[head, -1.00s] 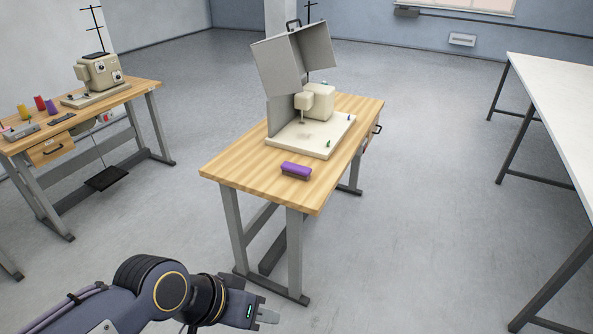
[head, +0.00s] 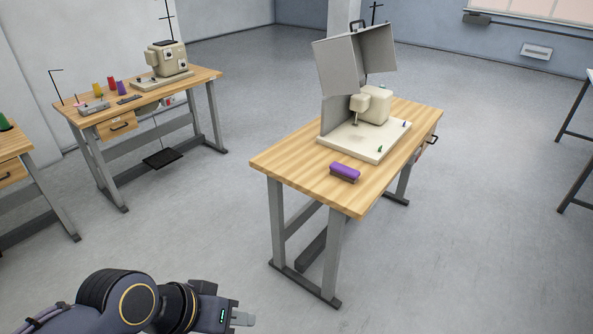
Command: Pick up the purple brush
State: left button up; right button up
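The purple brush (head: 345,172) lies on the near part of the wooden table (head: 290,160), in front of a cream machine. It has a purple top and a darker lower part. My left gripper (head: 243,318) is low at the bottom of the head view, in front of the table and well apart from the brush. Its fingers are small and seen from the side, so I cannot tell whether they are open. My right gripper is not in view.
The cream machine (head: 375,105) with a raised grey cover (head: 355,60) stands behind the brush. Another wooden table (head: 200,80) with a sewing machine (head: 166,58) and spools is at the left.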

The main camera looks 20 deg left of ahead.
aim_at(342, 172)
jog(key=i+l+u, duration=0.15)
jog(key=u, duration=0.3)
jog(key=i+l+u, duration=0.25)
jog(key=u, duration=0.15)
jog(key=i+l+u, duration=0.2)
jog(key=u, duration=0.25)
jog(key=i+l+u, duration=0.1)
jog(key=l, duration=0.4)
jog(key=i+l+u, duration=0.1)
jog(key=i+l, duration=0.15)
jog(key=l, duration=0.25)
jog(key=i+l+u, duration=0.1)
jog(key=l, duration=0.45)
jog(key=i+l+u, duration=0.15)
jog(key=l, duration=0.35)
jog(key=i+l+u, duration=0.1)
jog(key=l, duration=0.45)
jog(key=i+l+u, duration=0.1)
jog(key=l, duration=0.45)
jog(key=i+l, duration=0.1)
jog(key=l, duration=0.6)
jog(key=i, duration=0.05)
